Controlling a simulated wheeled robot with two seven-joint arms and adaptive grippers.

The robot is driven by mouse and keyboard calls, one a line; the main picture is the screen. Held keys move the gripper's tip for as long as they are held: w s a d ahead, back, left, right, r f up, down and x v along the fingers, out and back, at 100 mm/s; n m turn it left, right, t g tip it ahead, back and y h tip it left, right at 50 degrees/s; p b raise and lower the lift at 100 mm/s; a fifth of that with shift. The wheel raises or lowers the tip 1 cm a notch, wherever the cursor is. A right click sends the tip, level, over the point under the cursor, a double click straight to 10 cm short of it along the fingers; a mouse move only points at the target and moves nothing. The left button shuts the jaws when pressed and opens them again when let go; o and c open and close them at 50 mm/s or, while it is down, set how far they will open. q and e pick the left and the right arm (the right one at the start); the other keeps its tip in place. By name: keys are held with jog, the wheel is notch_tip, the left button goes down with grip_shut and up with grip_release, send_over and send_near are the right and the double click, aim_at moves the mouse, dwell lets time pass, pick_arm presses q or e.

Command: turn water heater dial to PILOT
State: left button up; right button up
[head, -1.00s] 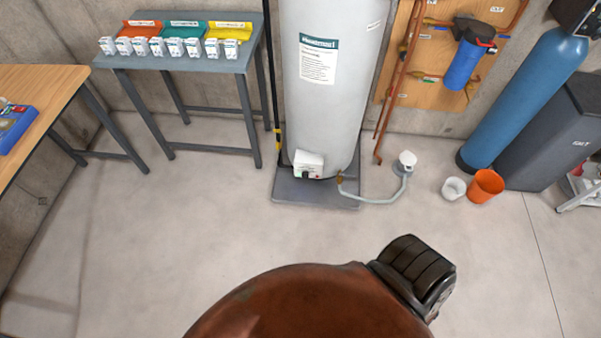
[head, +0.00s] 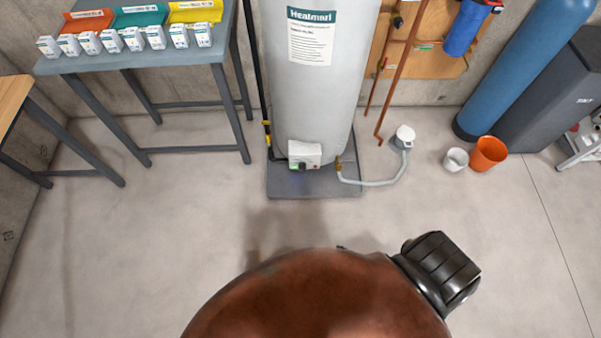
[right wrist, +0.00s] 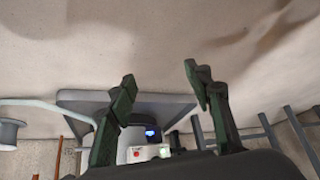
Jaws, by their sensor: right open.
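The water heater (head: 312,100) is a tall grey-white tank on a dark square base (head: 330,189). My right gripper (right wrist: 160,76) is open and empty, apart from the box. Neither gripper shows in the head view.
A grey bench (head: 140,62) with coloured trays and several small boxes stands at left. A drain hose (head: 372,183) runs from the heater to a white fitting (head: 404,137). A white cup (head: 456,159) and orange bucket (head: 488,153) stand at right. The floor in front is clear.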

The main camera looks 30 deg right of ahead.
jog(key=w+f+m+t+b, duration=0.15)
jog(key=w+t+b, duration=0.3)
jog(key=w, duration=0.95)
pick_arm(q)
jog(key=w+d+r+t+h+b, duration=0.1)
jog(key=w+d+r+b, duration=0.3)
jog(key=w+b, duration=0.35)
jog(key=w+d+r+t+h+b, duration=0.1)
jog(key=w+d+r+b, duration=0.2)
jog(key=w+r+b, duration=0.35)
pick_arm(e)
jog(key=m+t+h+b, duration=0.1)
jog(key=m+t+h, duration=0.3)
jog(key=m+h, duration=0.45)
send_near(302, 167)
jog(key=f+n+h, duration=0.1)
jog(key=f+n, duration=0.1)
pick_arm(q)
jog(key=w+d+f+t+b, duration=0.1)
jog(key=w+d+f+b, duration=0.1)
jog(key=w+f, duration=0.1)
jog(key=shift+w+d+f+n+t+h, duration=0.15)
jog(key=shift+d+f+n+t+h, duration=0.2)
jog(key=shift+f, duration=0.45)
pick_arm(e)
jog(key=x, duration=0.7)
jog(key=shift+w+r, duration=0.2)
jog(key=shift+r, duration=0.25)
jog(key=shift+c, duration=0.2)
jog(key=c, duration=1.1)
